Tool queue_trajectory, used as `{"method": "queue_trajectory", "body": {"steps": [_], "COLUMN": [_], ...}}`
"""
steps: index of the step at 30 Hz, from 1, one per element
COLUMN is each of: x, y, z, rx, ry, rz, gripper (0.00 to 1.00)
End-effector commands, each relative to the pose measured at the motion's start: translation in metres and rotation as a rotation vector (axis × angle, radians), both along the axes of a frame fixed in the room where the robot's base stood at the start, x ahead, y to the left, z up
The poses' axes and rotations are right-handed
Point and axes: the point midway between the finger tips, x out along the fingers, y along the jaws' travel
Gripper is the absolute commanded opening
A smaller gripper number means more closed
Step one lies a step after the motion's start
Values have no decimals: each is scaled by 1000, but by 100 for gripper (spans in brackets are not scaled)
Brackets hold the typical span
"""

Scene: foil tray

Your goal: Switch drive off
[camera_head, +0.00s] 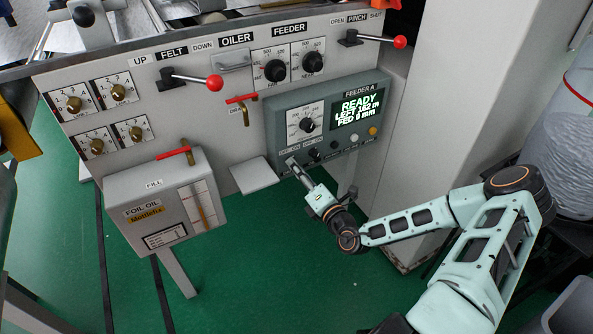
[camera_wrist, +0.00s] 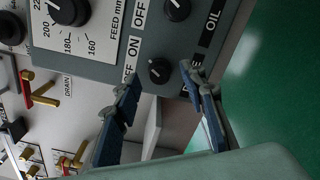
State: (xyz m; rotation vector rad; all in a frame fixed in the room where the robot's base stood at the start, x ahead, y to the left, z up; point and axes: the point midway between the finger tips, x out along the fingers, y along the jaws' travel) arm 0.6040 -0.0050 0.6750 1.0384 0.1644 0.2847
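The grey-green FEEDER A panel (camera_head: 275,119) has a lit display (camera_head: 357,109) reading READY. In the wrist view, a small black rotary knob (camera_wrist: 159,71) sits at the panel's edge with ON beside it and a partly hidden OFF below that. In the head view my gripper (camera_head: 292,163) is at the panel's lower left and hides this knob.
A similar knob (camera_wrist: 177,8) labelled OIL is close by. The large feed dial (camera_head: 307,125) is above. A grey plate (camera_head: 254,175) juts out left of my gripper, and the foil oil box (camera_head: 165,205) stands further left. Green floor is clear below.

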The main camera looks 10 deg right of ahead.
Motion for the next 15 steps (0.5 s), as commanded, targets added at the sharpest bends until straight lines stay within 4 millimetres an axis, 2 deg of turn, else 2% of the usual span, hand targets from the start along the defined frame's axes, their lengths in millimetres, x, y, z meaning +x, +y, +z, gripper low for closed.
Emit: {"method": "queue_trajectory", "body": {"steps": [4,12,15], "x": [9,11,11], "y": [3,4,4], "z": [0,0,0], "rx": [0,0,0], "ry": [0,0,0], "rz": [0,0,0], "gripper": [39,39,30]}}
